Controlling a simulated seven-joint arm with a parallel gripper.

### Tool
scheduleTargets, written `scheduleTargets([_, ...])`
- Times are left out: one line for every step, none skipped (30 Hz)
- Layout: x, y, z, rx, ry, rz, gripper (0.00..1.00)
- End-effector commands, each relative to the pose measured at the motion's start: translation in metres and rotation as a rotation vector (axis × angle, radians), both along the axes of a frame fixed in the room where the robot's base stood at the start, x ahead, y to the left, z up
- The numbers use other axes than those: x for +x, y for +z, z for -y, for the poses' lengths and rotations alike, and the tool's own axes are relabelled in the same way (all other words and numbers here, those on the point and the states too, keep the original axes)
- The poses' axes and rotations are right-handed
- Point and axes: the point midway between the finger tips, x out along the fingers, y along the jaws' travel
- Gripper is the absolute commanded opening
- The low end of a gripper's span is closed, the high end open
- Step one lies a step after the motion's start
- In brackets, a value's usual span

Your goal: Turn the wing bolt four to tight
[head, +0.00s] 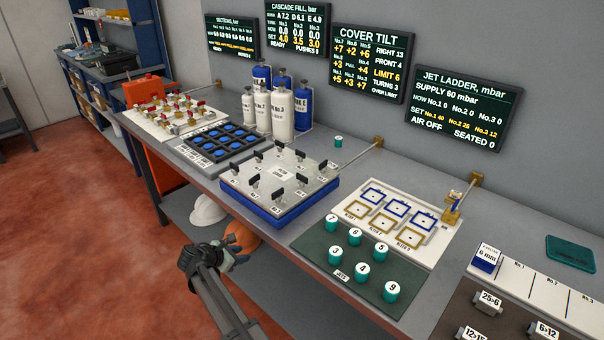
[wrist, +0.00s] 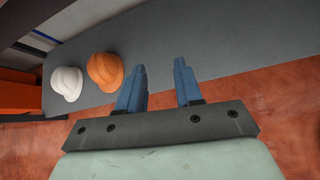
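Several black wing bolts (head: 279,195) stand upright on a pale grey cover plate (head: 262,170) with a blue base (head: 285,217), in the middle of the bench in the head view. Their small number labels are too small to read, so I cannot tell which is number four. My gripper (head: 238,248) is in front of the bench's front edge, apart from the cover and touching no bolt. In the wrist view my gripper (wrist: 160,70) has its two blue fingers apart with nothing between them. No wing bolt shows in the wrist view.
The COVER TILT board (head: 370,62) reads right 13, front 4, limit 6, turns 3, over limit. Orange and white helmets (wrist: 105,72) lie on the shelf below.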

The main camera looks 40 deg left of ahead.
Motion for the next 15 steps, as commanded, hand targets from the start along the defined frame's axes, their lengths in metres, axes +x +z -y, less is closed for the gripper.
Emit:
scheduleTargets([-0.002,0.020,-0.004,0.019,-0.030,-0.020,0.35])
scheduleTargets([-0.003,0.030,-0.005,0.030,-0.050,-0.034,0.35])
scheduleTargets([-0.004,0.043,-0.005,0.044,-0.080,-0.056,0.35])
scheduleTargets([-0.004,0.052,-0.005,0.054,-0.103,-0.072,0.35])
scheduleTargets([-0.004,0.062,-0.005,0.063,-0.124,-0.088,0.35])
scheduleTargets([-0.005,0.074,-0.004,0.075,-0.153,-0.111,0.35])
scheduleTargets([-0.005,0.083,-0.004,0.085,-0.175,-0.127,0.35])
scheduleTargets([-0.005,0.092,-0.003,0.095,-0.197,-0.145,0.35])
scheduleTargets([-0.005,0.103,-0.003,0.106,-0.223,-0.167,0.35])
scheduleTargets([-0.005,0.112,-0.002,0.114,-0.243,-0.183,0.35])
scheduleTargets([-0.006,0.120,-0.001,0.123,-0.264,-0.200,0.35])
scheduleTargets([-0.006,0.131,-0.001,0.135,-0.292,-0.224,0.35])
scheduleTargets([-0.005,0.140,0.000,0.143,-0.312,-0.241,0.35])
scheduleTargets([-0.005,0.149,0.001,0.152,-0.333,-0.259,0.35])
scheduleTargets([-0.004,0.160,0.002,0.163,-0.362,-0.283,0.35])
